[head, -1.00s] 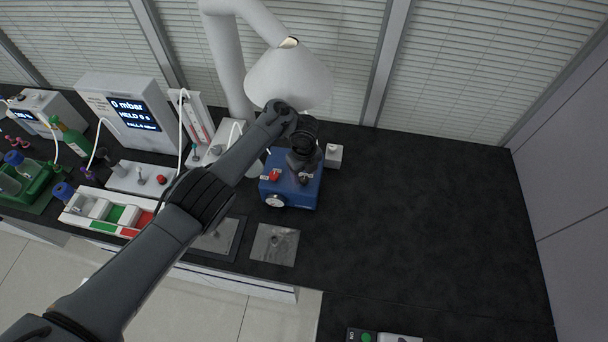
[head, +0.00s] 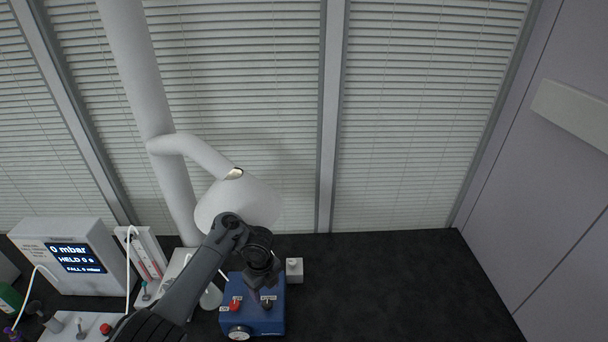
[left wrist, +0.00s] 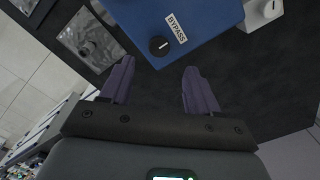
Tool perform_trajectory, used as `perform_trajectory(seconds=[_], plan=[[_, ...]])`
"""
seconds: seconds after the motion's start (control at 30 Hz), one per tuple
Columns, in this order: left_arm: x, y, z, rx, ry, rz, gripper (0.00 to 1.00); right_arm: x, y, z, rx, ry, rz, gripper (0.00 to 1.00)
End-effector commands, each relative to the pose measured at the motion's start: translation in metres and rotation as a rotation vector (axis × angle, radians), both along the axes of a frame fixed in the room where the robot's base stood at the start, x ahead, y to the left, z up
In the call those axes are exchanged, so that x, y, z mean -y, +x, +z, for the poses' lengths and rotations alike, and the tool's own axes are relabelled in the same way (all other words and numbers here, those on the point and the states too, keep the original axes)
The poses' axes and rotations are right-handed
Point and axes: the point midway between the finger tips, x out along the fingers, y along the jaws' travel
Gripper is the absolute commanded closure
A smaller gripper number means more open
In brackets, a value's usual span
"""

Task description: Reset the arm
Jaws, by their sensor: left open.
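My left arm comes in from the lower left in the head view, and my left gripper (head: 264,290) is over the blue box, partly hidden by its own wrist. In the left wrist view the left gripper (left wrist: 155,88) has its two fingers well apart with nothing between them. The blue box (head: 262,318) carries a red knob, a black knob and a round gauge. In the left wrist view the blue box (left wrist: 205,18) shows a black knob beside a BYPASS label, just beyond the fingertips. My right gripper is not in view.
A pale fume hood (head: 240,203) hangs just behind my wrist. A display unit (head: 75,262) reading 0 mbar stands at the left. A small white box (head: 294,270) sits right of the blue box. The black bench (head: 400,285) to the right is clear.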

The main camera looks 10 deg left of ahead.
Motion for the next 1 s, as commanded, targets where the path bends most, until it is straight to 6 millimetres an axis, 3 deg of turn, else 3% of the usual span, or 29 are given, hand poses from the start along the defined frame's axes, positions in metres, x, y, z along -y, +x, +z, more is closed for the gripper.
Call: perform_trajectory(seconds=[0.27,0.47,0.6,0.73,1.0], plan=[[0.022,-0.009,-0.031,0.071,-0.013,0.14,0.39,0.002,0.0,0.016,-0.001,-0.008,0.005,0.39],[0.046,-0.042,-0.058,0.164,-0.064,0.423,0.39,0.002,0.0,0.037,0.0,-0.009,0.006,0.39],[0.051,-0.08,-0.06,0.211,-0.114,0.66,0.39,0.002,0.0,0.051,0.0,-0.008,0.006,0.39],[0.046,-0.124,-0.05,0.235,-0.162,0.902,0.39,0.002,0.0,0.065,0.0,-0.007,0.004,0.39],[0.013,-0.235,0.006,0.234,-0.251,1.431,0.39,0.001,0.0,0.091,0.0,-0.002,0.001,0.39]])
